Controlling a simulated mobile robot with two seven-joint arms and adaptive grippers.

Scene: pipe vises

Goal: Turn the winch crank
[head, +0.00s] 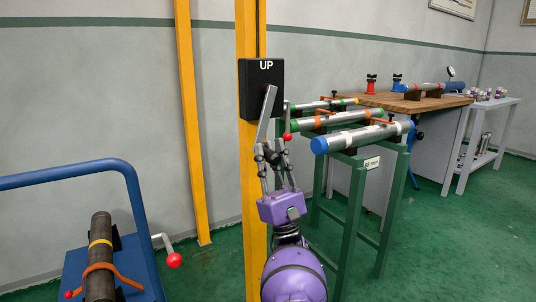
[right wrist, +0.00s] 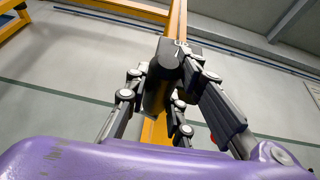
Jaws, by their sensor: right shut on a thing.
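The winch is a black box (head: 261,88) marked "UP" on a yellow post (head: 247,30). Its grey crank arm (head: 264,116) slants down from the box to a dark handle. My purple right gripper (head: 272,153) is below the box, its fingers closed around the handle. In the right wrist view the black round handle (right wrist: 156,88) stands between the fingers of the right gripper (right wrist: 164,92), which partly cover it. My left gripper is in neither view.
A green stand (head: 357,200) with several clamped pipes is close on the right. A wooden bench (head: 385,101) and a white side table (head: 468,155) stand behind. A blue cart (head: 75,180) with a dark pipe (head: 100,255) is at left. Green floor shows between cart and post.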

